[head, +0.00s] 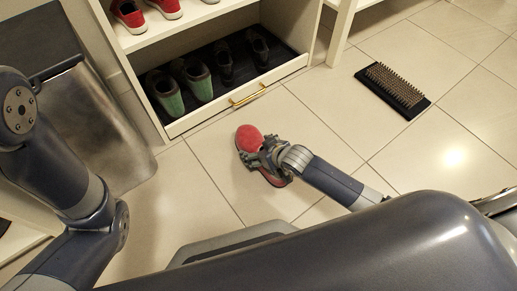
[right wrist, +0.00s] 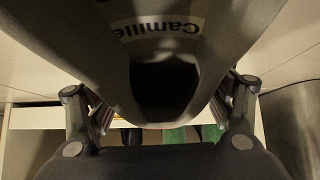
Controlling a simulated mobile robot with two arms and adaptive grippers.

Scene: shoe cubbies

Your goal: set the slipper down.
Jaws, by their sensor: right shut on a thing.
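The slipper (head: 249,137) shows its red sole in the head view, over the pale tiled floor in front of the cubby. My right gripper (head: 260,154) is shut on it and covers its middle. In the right wrist view the slipper (right wrist: 205,62) is a dark grey shape between my two fingers, with a label reading "Camille" upside down and a dark opening. I cannot tell whether it touches the floor. My left arm comes in at the left of the head view, but its gripper is out of frame.
The shoe cubby (head: 240,105) holds green shoes (head: 168,97) and dark shoes (head: 259,50) on its lowest level, red shoes (head: 130,14) above. A dark bristle mat (head: 393,88) lies at the right. A metal bin (head: 95,125) stands left. Floor around the slipper is clear.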

